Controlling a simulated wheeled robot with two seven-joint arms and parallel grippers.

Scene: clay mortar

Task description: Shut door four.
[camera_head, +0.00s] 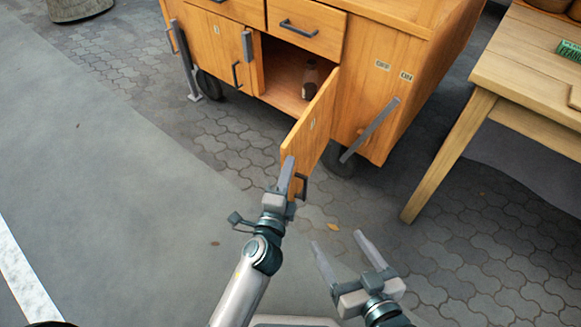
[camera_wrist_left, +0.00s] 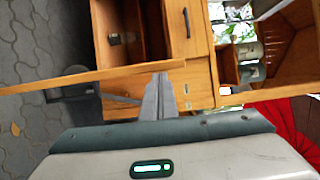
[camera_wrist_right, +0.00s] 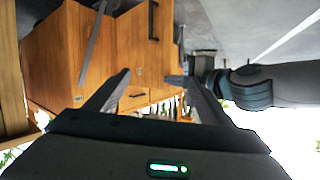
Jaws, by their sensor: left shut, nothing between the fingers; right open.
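The open cupboard door (camera_head: 315,125), which I take to be door four, swings out from the orange cabinet, hinged at its right side. Its outer face carries a dark handle (camera_head: 301,186) and a small label I cannot read. The door also shows nearly edge-on in the left wrist view (camera_wrist_left: 100,76). My left gripper (camera_head: 287,162) is shut and empty, its tips at the door's free edge; I cannot tell whether they touch. In the left wrist view, the fingertips (camera_wrist_left: 160,78) overlap the door. My right gripper (camera_head: 338,238) is open and empty, right of and below the door.
A bottle (camera_head: 310,80) stands inside the open compartment. A grey bar (camera_head: 370,130) juts from the cabinet's side panel near the OFF and ON labels. A wooden table (camera_head: 520,80) stands at the right. The paved floor in front is clear.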

